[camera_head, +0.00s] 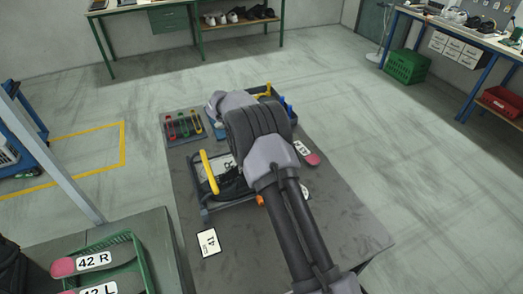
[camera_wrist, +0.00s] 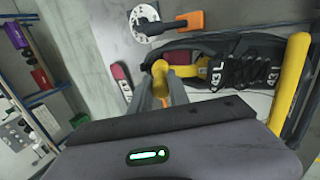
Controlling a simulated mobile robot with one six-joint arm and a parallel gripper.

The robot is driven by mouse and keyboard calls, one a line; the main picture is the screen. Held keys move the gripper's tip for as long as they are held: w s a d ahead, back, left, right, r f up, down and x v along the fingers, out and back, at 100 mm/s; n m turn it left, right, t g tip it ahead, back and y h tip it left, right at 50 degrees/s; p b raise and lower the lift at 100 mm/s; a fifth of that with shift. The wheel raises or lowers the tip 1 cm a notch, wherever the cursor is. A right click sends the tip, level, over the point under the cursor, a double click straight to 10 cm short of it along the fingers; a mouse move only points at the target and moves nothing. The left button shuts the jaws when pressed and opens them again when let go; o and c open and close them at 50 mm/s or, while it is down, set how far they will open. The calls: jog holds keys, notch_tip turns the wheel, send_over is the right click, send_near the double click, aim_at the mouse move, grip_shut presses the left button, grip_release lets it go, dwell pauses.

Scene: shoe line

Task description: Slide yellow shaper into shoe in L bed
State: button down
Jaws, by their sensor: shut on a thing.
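In the wrist view my gripper (camera_wrist: 162,84) is shut on the yellow shaper (camera_wrist: 160,67). The shaper's yellow end shows between the fingertips, and a yellow-orange part reaches right to the opening of a black laced shoe (camera_wrist: 240,74). How deep it sits in the shoe is unclear. The shoe bears 43 L labels and lies in a bed with a yellow bar (camera_wrist: 291,82).
A tray of coloured shapers (camera_head: 183,126) lies at the table's left back. A card marked 41 (camera_head: 208,242) lies in front.

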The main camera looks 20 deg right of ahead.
jog(key=shift+d+f+y, duration=0.45)
jog(key=shift+f+y, duration=0.15)
jog(key=shift+f, duration=0.2)
jog(key=shift+d+f+t+y+b, duration=0.15)
jog(key=shift+f+y+b, duration=0.15)
jog(key=shift+f+y, duration=0.55)
jog(key=shift+d+f+t+y+b, duration=0.2)
jog(key=shift+f+y, duration=0.35)
jog(key=shift+f, duration=0.5)
jog(key=shift+a, duration=0.1)
jog(key=c, duration=1.2)
grip_release()
jog(key=shift+o, duration=0.2)
jog(key=shift+r+p, duration=1.05)
jog(key=shift+r, duration=0.5)
